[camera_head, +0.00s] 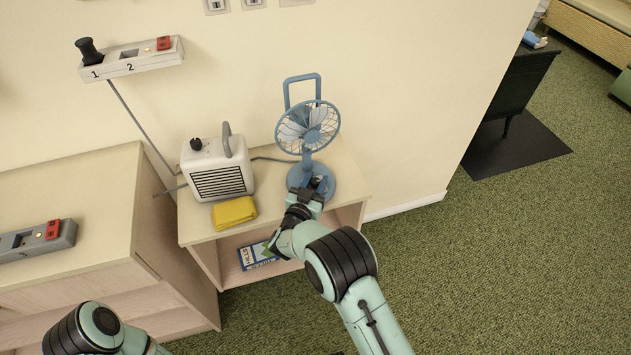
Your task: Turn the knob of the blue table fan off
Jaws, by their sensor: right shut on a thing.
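The blue table fan (307,128) stands upright on the right part of a small light wood table (346,172) against the wall. Its round base (328,188) faces me, with a dark knob (319,183) on it, partly hidden by my gripper. My right gripper (312,192) is at the front of the fan's base and shut on the knob; its fingertips are small and hard to make out. Of my left arm (95,330) only a part shows at the bottom left; its gripper is out of view.
A white heater (216,170) and a folded yellow cloth (234,212) are left of the fan. A booklet (256,256) lies on the shelf below. A power strip (135,57) is on the wall; another (40,240) lies on the left cabinet (85,190). Green carpet (480,260) is clear at right.

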